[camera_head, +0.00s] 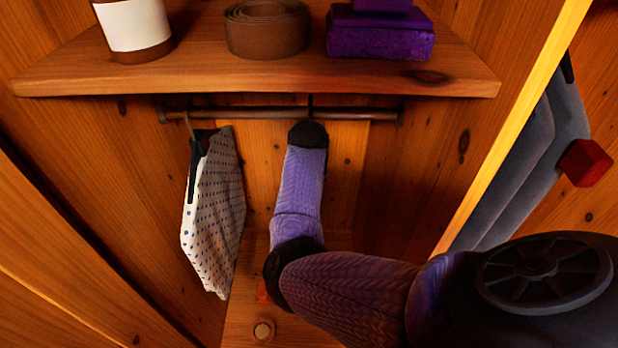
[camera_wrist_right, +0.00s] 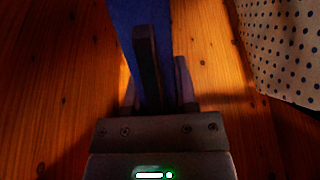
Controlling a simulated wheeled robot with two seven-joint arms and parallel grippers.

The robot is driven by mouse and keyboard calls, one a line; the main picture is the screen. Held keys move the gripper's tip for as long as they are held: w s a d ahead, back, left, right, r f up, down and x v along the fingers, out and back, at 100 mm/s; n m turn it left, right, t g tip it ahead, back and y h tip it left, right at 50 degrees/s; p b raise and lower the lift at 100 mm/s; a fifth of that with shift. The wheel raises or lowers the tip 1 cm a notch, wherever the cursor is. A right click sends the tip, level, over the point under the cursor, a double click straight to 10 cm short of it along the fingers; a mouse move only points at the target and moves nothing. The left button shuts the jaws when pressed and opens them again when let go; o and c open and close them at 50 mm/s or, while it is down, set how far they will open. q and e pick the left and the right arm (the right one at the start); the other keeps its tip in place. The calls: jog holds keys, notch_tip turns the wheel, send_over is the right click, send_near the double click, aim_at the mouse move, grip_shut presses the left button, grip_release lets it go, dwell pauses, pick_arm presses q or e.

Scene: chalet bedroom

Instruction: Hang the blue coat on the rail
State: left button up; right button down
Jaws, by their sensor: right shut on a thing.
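The rail (camera_head: 250,113) is a thin brown bar under the shelf in the head view. My right arm reaches in from the right, its dark wrist end just below the rail's middle. In the right wrist view my right gripper (camera_wrist_right: 166,68) is shut on the blue coat (camera_wrist_right: 140,14), which shows as a dark blue strip at and beyond the fingers. In the head view my arm hides the gripper and coat. A thin dark upright piece shows at the rail above my wrist; I cannot tell whether it is a hanger hook. My left gripper is not in view.
A white polka-dot garment (camera_head: 213,220) hangs at the rail's left, also in the right wrist view (camera_wrist_right: 285,45). The wooden shelf (camera_head: 250,82) above holds a jar (camera_head: 133,28), a brown coil (camera_head: 267,30) and purple boxes (camera_head: 380,38). The rail's right part is clear.

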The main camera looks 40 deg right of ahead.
jog(key=shift+r, duration=0.1)
jog(key=shift+c, duration=1.6)
grip_release()
